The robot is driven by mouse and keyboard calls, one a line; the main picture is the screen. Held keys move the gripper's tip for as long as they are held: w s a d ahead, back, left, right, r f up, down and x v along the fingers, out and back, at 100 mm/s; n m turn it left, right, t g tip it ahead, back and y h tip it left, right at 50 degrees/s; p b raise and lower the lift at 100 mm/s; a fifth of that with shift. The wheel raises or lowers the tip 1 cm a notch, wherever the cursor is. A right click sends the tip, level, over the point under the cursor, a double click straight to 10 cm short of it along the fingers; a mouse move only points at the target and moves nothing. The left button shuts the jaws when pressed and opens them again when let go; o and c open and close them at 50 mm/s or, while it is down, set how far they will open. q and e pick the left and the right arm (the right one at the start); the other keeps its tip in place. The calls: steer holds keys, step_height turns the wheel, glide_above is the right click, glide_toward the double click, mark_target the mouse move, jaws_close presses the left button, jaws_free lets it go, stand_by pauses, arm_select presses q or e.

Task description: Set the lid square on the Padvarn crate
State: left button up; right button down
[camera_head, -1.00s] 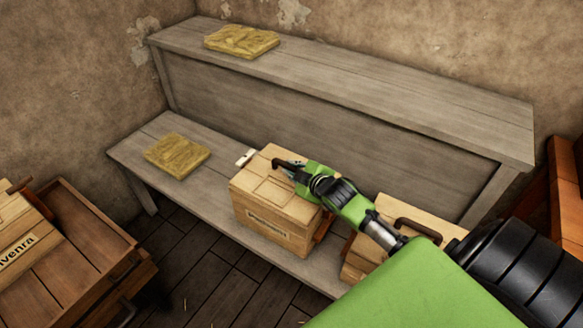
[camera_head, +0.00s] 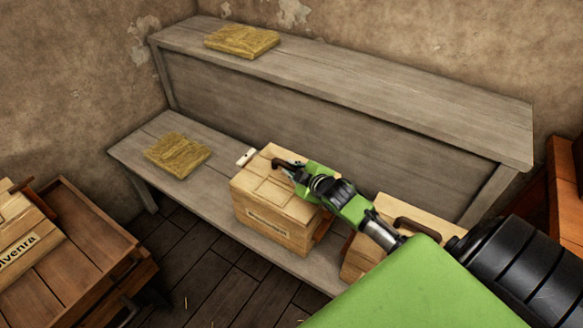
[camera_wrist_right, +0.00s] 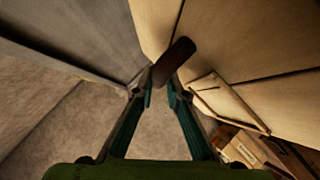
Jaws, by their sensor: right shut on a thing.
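The pale wooden crate (camera_head: 270,228) on the lower bench has a blurred label on its front; I cannot read it surely. In the right wrist view the fingers close on the dark handle (camera_wrist_right: 174,62) above pale planks. The crate's far side is hidden. My left gripper is not in view.
A second pale crate (camera_head: 362,258) with a dark handle stands close to the right, partly behind my arm. A small pale block (camera_head: 246,157) lies behind the lidded crate. Straw-coloured pads lie on the lower bench (camera_head: 177,155) and upper shelf (camera_head: 242,41). A brown cart (camera_head: 92,240) stands left.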

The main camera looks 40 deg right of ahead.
steer(key=c, duration=1.9)
jaws_free()
steer(key=shift+r, duration=0.15)
steer(key=shift+s+f, duration=0.1)
steer(key=shift+f, duration=0.15)
steer(key=v, duration=1.2)
steer(key=shift+r, duration=0.15)
steer(key=shift+r, duration=0.1)
steer(key=shift+r+p, duration=0.4)
steer(key=shift+p, duration=0.45)
